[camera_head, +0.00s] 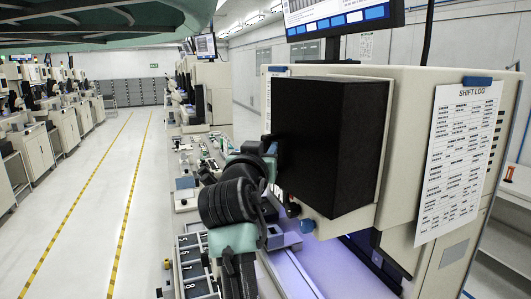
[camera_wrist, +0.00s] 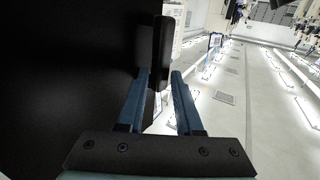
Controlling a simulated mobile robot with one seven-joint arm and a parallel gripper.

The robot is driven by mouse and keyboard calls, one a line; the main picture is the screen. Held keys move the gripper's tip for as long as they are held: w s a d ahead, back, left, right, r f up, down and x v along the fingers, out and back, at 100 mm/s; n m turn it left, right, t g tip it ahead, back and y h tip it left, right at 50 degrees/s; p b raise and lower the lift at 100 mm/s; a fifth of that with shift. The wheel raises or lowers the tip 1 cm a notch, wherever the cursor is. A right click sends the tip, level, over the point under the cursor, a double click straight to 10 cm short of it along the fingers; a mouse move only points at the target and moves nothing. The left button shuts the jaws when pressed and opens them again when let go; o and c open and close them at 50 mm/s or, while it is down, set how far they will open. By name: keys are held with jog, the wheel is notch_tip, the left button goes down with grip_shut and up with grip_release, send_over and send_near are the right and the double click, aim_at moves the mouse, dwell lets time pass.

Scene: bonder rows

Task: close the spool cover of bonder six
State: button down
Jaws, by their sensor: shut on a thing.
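The spool cover (camera_head: 335,150) is a large black box-shaped cover on the front of the cream bonder in the head view. In the wrist view its dark face (camera_wrist: 70,70) fills the left side. A narrow black upright handle (camera_wrist: 162,45) stands off that face. My gripper (camera_wrist: 161,78) has its two blue fingers on either side of the handle's lower part and is shut on it. In the head view my gripper (camera_head: 272,150) is at the cover's left edge, partly hidden by my wrist. The spool behind the cover is not visible.
A monitor (camera_head: 345,14) hangs above the bonder. A shift log sheet (camera_head: 459,160) is on its right side. A lit purple work surface (camera_head: 300,275) lies below, with a numbered dark tray (camera_head: 195,265) beside it. The aisle floor (camera_head: 75,220) at left is clear.

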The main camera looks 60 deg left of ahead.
jog(key=a, duration=0.1)
jog(key=w+a+m+t+h, duration=0.1)
jog(key=a+t, duration=0.1)
jog(key=a, duration=0.1)
jog(key=shift+w+a+m+h+b, duration=0.1)
jog(key=shift+w+m+h+b, duration=0.25)
jog(key=shift+m+h, duration=0.05)
jog(key=c, duration=0.8)
grip_release()
jog(key=shift+s, duration=0.1)
jog(key=shift+c, duration=0.2)
jog(key=shift+o, duration=0.8)
jog(key=shift+s+a, duration=0.1)
jog(key=shift+a, duration=0.1)
jog(key=shift+d, duration=0.1)
jog(key=shift+d, duration=0.1)
